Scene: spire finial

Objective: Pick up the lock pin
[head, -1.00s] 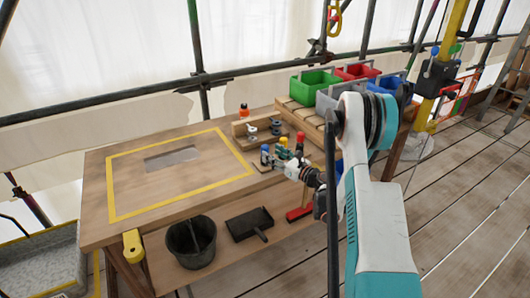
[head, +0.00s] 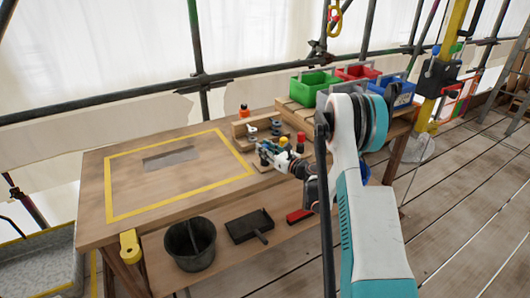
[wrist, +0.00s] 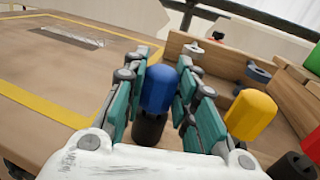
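A blue-capped peg with a dark lower part (wrist: 159,90) stands upright between the fingers of my gripper (wrist: 163,95) in the wrist view. The two teal-padded fingers are on either side of the blue cap, spread and not visibly clamped on it. In the head view my gripper (head: 268,152) is low over the front right of the bench, hiding most of this peg. A yellow-capped peg (wrist: 251,115) stands just right of the gripper. No label shows which piece is the lock pin.
A red-capped peg (head: 300,139) stands beyond the yellow one. A wooden rack (head: 245,128) with grey metal parts is behind. Green (head: 315,84), red (head: 357,73) and blue (head: 392,92) bins stand at the back right. The yellow-taped bench area (head: 130,208) at left is mostly clear.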

